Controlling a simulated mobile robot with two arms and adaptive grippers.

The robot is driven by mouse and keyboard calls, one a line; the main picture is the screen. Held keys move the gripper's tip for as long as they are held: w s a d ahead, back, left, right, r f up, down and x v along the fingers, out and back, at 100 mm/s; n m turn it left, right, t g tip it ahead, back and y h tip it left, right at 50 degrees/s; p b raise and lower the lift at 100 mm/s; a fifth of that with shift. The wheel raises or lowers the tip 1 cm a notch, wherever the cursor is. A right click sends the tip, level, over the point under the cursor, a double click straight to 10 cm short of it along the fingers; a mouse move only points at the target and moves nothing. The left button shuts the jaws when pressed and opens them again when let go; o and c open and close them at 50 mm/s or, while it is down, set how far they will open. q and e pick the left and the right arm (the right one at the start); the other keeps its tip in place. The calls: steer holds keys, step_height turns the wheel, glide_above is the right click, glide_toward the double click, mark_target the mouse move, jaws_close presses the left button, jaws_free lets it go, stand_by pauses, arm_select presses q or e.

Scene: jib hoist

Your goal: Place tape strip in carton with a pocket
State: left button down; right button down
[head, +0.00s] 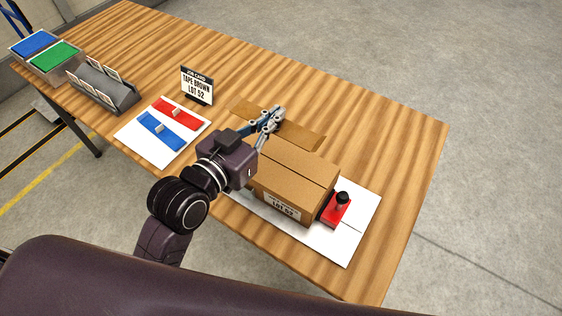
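A closed cardboard carton (290,170) stands on a white sheet, with a white "LOT 52" label (282,207) on its near side. A long brown strip (303,135) shows along the carton's far side, reaching out on both sides of my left gripper (275,118). The gripper's fingers are close together at the middle of this strip and appear shut on it. The fingers hide the grip point, and the strip's height above the table is hard to judge. No pocket can be made out on the carton. My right gripper is not in view.
A red block with a black knob (337,206) stands right of the carton. Red (174,112) and blue (158,132) strips lie on a white sheet, left. A "TAPE BROWN LOT 52" card (196,86), grey rack (103,90) and blue and green bins stand beyond. The table's far right is clear.

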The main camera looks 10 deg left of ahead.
arm_select(q)
glide_above(275, 164)
step_height(275, 164, down, 10)
steer(key=shift+b, duration=0.35)
steer(key=shift+f, duration=2.5)
steer(key=shift+s, duration=0.1)
steer(key=shift+f+b, duration=0.2)
steer(key=shift+b, duration=0.1)
steer(key=c, duration=2.2)
jaws_free()
steer(key=shift+o, duration=0.2)
steer(key=shift+r, duration=0.15)
